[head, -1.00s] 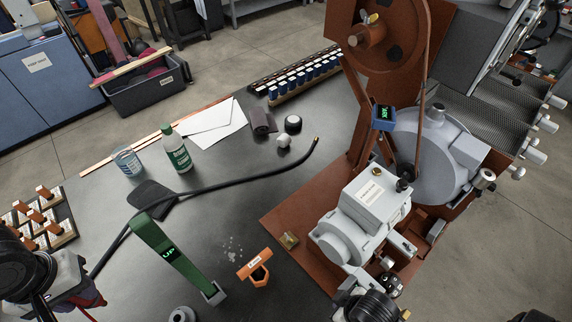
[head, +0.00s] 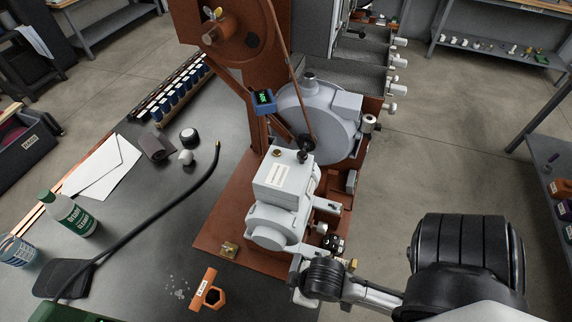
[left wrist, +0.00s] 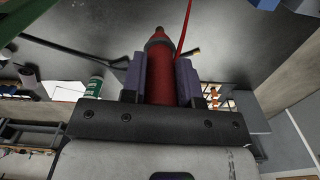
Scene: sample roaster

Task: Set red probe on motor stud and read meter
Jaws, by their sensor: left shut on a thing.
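The red probe (left wrist: 160,85) is in the left wrist view. My left gripper (left wrist: 161,75) is shut on it, with a purple-grey finger on each side. Its narrow tip points away from the gripper, and a thin red lead runs upward beside it. The head view does not show the left gripper or the probe. The pale grey motor (head: 275,215) stands on the rust-brown base, and a small dark block with bright points (head: 333,243) sits on its right side. I cannot single out the stud. My right gripper (head: 301,280) is at the motor's near end, its fingers unclear.
A blue box with a green display (head: 263,102) is above the motor; I cannot tell whether it is the meter. A grey blower (head: 318,125) stands behind.

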